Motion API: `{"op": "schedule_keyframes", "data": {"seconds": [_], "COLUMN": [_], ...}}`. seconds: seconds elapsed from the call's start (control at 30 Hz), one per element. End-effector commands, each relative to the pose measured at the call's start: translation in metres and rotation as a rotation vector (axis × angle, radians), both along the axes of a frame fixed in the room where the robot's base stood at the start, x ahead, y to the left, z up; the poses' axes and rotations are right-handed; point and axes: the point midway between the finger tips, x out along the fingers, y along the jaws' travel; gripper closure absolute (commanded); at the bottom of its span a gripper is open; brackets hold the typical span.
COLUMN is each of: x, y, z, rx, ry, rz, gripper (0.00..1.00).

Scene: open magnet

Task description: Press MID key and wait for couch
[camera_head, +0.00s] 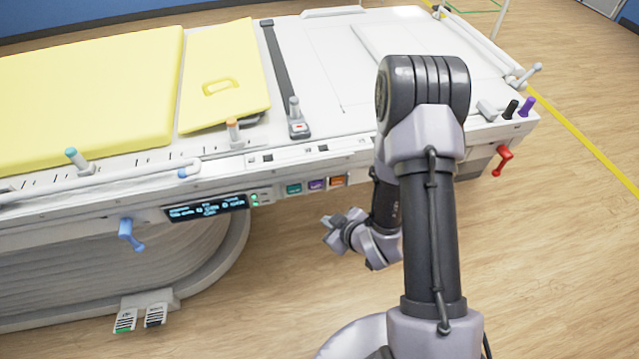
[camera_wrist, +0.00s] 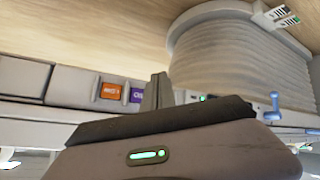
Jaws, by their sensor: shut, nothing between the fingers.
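The couch (camera_head: 372,168) carries a row of three keys on its side panel. They are a teal key (camera_head: 293,188), a purple key (camera_head: 317,184) and an orange key (camera_head: 337,181). Their labels are too small to read, so I cannot tell which is MID. A lit display (camera_head: 207,208) sits left of them. My gripper (camera_head: 328,221) is shut and empty, below the keys in the head view. In the wrist view, my gripper's fingers (camera_wrist: 158,91) stand beside the purple key (camera_wrist: 136,95), with the orange key (camera_wrist: 112,89) further left. The teal key is hidden there.
Yellow pads (camera_head: 90,95) lie on the couch top. A blue lever (camera_head: 129,233) and a red lever (camera_head: 503,160) stick out from its side. Foot pedals (camera_head: 139,318) lie at the ribbed base (camera_head: 120,270). The wooden floor (camera_head: 550,260) at right is clear.

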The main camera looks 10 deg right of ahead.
Motion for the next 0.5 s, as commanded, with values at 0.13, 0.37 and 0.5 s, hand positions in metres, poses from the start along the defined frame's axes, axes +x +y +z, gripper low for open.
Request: {"op": "schedule_keyframes", "data": {"seconds": [0.13, 0.37, 0.5], "x": [0.002, 0.03, 0.05], "y": [0.0, 0.0, 0.0], "z": [0.001, 0.003, 0.002], "rx": [0.0, -0.001, 0.0], "ry": [0.0, -0.002, 0.0], "rz": [0.0, 0.001, -0.001], "gripper": [1.0, 1.0, 1.0]}}
